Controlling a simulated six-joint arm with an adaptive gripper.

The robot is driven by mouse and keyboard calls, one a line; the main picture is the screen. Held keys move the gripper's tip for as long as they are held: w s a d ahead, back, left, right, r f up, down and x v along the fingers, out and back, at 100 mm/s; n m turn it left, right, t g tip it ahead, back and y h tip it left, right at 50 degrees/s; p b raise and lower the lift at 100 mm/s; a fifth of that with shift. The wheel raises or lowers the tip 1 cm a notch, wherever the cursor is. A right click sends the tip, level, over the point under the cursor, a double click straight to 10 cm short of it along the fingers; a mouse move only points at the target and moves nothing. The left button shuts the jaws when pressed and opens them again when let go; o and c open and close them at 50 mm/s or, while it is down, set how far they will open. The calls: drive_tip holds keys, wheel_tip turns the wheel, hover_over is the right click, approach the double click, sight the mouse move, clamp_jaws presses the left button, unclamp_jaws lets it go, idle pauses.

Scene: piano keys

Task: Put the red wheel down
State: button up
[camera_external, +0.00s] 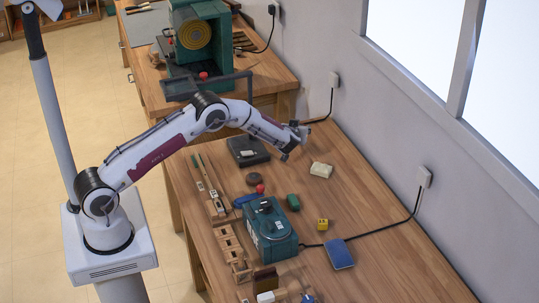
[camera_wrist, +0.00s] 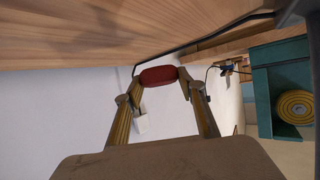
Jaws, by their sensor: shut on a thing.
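The red wheel (camera_wrist: 158,76) shows in the wrist view as a dark red rounded shape, seen edge-on between my two fingertips. My gripper (camera_wrist: 160,82) is shut on it, with one finger at each end. In the external view my gripper (camera_external: 287,154) is over the far part of the wooden workbench (camera_external: 385,225), between a black-based device and a pale block. The wheel cannot be made out there. The wrist view shows the wood surface (camera_wrist: 90,35) along its top; the gap between wheel and wood is hard to judge.
A black-based device (camera_external: 246,153) stands left of my gripper, and a pale block (camera_external: 321,170) lies to the right. A dark disc (camera_external: 254,179), green block (camera_external: 293,202), teal machine (camera_external: 270,235), yellow cube (camera_external: 322,225) and blue book (camera_external: 340,254) are nearer. The bench's right side has bare wood.

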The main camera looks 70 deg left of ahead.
drive_tip(key=shift+f, duration=0.25)
drive_tip(key=shift+f, duration=1.85)
drive_tip(key=shift+f, duration=0.15)
drive_tip(key=o, duration=1.2)
drive_tip(key=shift+s+d+r, duration=0.25)
drive_tip(key=shift+d+r, duration=0.15)
drive_tip(key=shift+v, duration=5.45)
